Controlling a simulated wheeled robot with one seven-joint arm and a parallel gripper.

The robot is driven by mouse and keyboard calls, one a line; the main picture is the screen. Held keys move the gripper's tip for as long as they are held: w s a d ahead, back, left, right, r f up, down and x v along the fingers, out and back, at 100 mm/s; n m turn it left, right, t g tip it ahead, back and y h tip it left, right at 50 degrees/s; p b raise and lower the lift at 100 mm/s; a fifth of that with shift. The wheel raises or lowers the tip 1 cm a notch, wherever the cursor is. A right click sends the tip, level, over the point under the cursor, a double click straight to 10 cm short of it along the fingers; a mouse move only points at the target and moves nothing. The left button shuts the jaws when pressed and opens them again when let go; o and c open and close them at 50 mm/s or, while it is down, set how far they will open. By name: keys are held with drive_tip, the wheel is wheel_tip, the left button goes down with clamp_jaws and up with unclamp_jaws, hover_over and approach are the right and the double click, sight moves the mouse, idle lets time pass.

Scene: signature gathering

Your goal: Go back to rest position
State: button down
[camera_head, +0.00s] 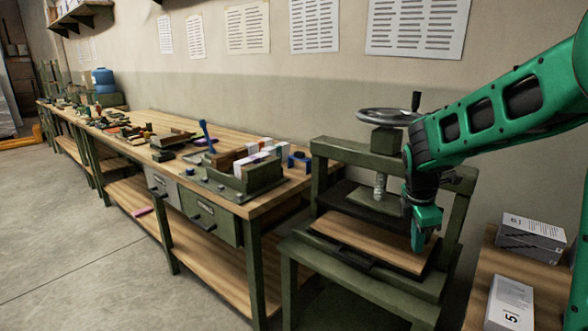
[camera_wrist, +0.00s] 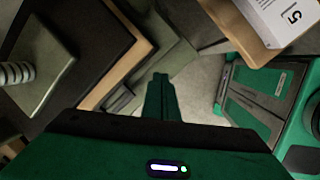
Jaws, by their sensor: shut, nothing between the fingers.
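My gripper (camera_head: 423,240) is green and hangs pointing down at the right part of the screw press, over the right end of its wooden board. Its fingers are shut with nothing between them. In the wrist view the shut fingers (camera_wrist: 161,97) point away from the camera, with the floor and press parts behind them. My green arm reaches in from the right edge of the head view. I cannot tell whether the fingertips touch the board (camera_head: 365,243).
The green press (camera_head: 312,190) has a handwheel (camera_head: 388,117) and screw close to my wrist. A small table (camera_head: 482,300) with white-labelled boxes (camera_head: 510,302) stands at right. A long workbench (camera_head: 270,200) with tools runs left along the wall. The floor (camera_head: 70,240) at left is clear.

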drive_tip(key=s+d+r+m+g+y, duration=0.1)
drive_tip(key=s+d+m, duration=0.3)
drive_tip(key=s+m, duration=0.25)
drive_tip(key=s+d+r+m, duration=0.25)
drive_tip(key=s+m, duration=0.25)
drive_tip(key=s, duration=0.3)
drive_tip(key=s+f+m+y, duration=0.1)
drive_tip(key=s+f+m, duration=0.1)
drive_tip(key=s+m, duration=1)
drive_tip(key=s+d, duration=0.1)
drive_tip(key=s, duration=0.5)
drive_tip(key=shift+g+y, duration=0.3)
drive_tip(key=shift+g, duration=0.1)
drive_tip(key=shift+m, duration=0.25)
